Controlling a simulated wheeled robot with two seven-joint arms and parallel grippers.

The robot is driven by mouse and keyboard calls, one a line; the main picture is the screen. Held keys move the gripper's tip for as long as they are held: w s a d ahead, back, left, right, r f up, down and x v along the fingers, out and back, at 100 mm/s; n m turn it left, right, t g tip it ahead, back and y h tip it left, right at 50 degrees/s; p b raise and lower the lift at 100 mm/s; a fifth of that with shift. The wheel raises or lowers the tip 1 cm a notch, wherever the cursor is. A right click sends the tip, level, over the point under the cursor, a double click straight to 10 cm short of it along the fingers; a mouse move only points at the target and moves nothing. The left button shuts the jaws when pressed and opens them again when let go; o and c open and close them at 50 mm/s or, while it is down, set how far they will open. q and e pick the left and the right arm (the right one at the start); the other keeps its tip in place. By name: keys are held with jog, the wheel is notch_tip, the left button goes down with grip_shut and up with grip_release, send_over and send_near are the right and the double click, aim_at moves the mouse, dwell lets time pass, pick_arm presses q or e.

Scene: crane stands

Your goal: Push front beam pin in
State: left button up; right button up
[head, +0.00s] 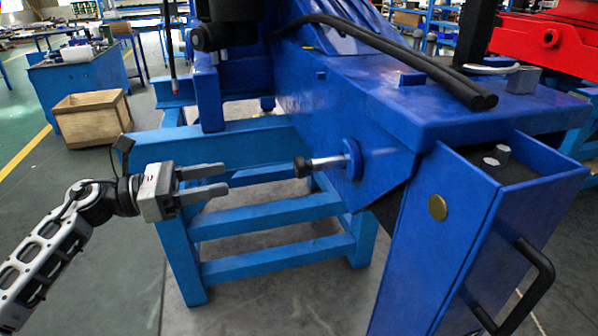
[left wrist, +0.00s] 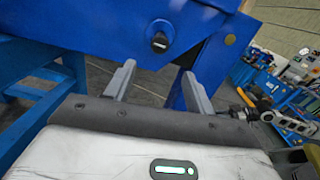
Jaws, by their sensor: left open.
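The front beam pin (head: 326,163) is a metal rod with a black end knob. It sticks out of a round blue collar (head: 353,160) on the side of the blue beam (head: 350,110), with bare shaft showing between knob and collar. In the left wrist view the pin (left wrist: 160,43) shows nearly end-on, just beyond and between the fingertips. My left gripper (head: 225,180) is open and empty, left of the knob and pointing toward it, with a gap between them. My right gripper is not clear; a small jointed arm (left wrist: 285,122) shows at the right of the left wrist view.
A blue stand frame (head: 270,215) is below and behind my left gripper. A blue box-like post (head: 435,235) with a black handle (head: 530,285) stands at right. Black hoses (head: 400,55) lie over the beam. A wooden crate (head: 92,118) is on the floor at left.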

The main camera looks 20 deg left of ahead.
aim_at(296, 166)
pick_arm(q)
jog(key=shift+m+g, duration=0.3)
jog(key=shift+m, duration=0.2)
jog(key=p+x, duration=0.2)
jog(key=x, duration=0.5)
jog(key=p+x, duration=0.2)
jog(key=x, duration=0.5)
jog(key=shift+w+r, duration=0.15)
jog(key=shift+r, duration=0.1)
jog(key=shift+p+x, duration=0.3)
jog(key=shift+x, duration=0.5)
pick_arm(e)
jog(key=shift+s+d+r+n, duration=0.2)
jog(key=shift+d+r+n, duration=0.25)
jog(key=shift+r, duration=0.25)
pick_arm(q)
jog(key=shift+f, duration=0.15)
jog(key=shift+c, duration=0.3)
